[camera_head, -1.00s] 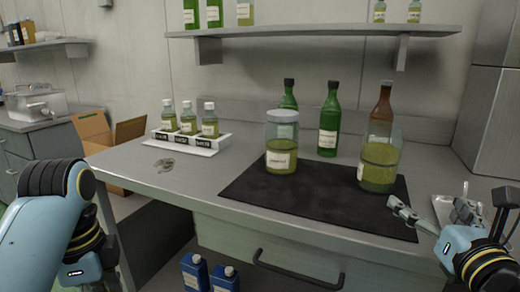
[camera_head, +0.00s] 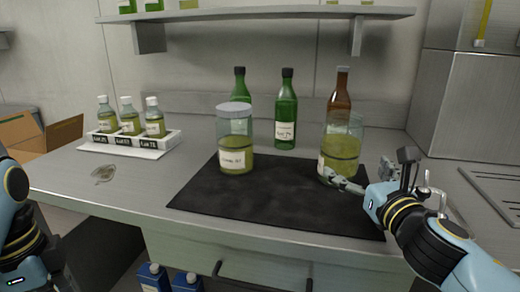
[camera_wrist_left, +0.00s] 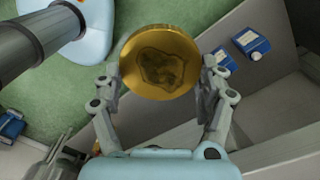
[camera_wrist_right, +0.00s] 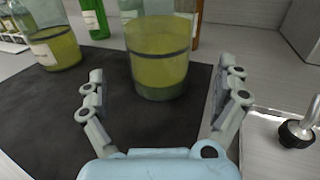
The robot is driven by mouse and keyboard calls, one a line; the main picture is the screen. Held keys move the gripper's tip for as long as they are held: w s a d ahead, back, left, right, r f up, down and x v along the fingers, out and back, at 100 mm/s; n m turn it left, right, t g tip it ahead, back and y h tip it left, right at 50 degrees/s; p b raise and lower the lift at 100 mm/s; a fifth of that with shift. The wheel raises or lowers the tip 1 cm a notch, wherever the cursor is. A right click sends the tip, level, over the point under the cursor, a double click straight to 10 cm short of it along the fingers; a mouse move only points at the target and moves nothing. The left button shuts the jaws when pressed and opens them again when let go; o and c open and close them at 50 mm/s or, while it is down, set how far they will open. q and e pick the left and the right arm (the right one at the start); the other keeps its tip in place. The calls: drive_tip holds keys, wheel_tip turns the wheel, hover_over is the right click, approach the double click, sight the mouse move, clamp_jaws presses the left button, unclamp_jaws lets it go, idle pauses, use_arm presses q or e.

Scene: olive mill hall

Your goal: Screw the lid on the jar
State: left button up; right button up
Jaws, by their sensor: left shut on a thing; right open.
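The open glass jar (camera_head: 343,148) holds yellow-green liquid, has a dark band around it, and stands upright at the right of the dark mat (camera_head: 270,193). My right gripper (camera_head: 362,176) is open at the jar's lower right. In the right wrist view the jar (camera_wrist_right: 158,82) stands ahead between the spread fingers, with no clear contact. A round golden lid (camera_wrist_left: 160,62) with a dark patch on its face is held between the fingers of my left gripper (camera_wrist_left: 160,70), away from the jar. The left gripper is out of the head view.
A grey-lidded jar (camera_head: 235,142) stands left on the mat. Green bottles (camera_head: 286,110) and a brown bottle (camera_head: 341,88) stand behind. A white rack (camera_head: 125,143) holds small bottles at the left. A metal tap (camera_wrist_right: 300,128) is right of my right gripper. The mat's front is bare.

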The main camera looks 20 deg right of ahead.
sight(349, 162)
drive_tip(key=shift+w+d, duration=0.2)
drive_tip(key=shift+w, duration=1.35)
drive_tip(key=shift+w+d+r, duration=0.1)
drive_tip(key=shift+w, duration=0.3)
drive_tip(key=w, duration=0.4)
drive_tip(key=shift+w+d+r+p, duration=0.15)
drive_tip(key=shift+w+d+p, duration=0.1)
drive_tip(key=shift+p, duration=0.15)
drive_tip(key=shift+s, duration=0.1)
drive_tip(key=c, duration=1.6)
drive_tip(key=shift+o, duration=0.2)
drive_tip(key=shift+r, duration=0.15)
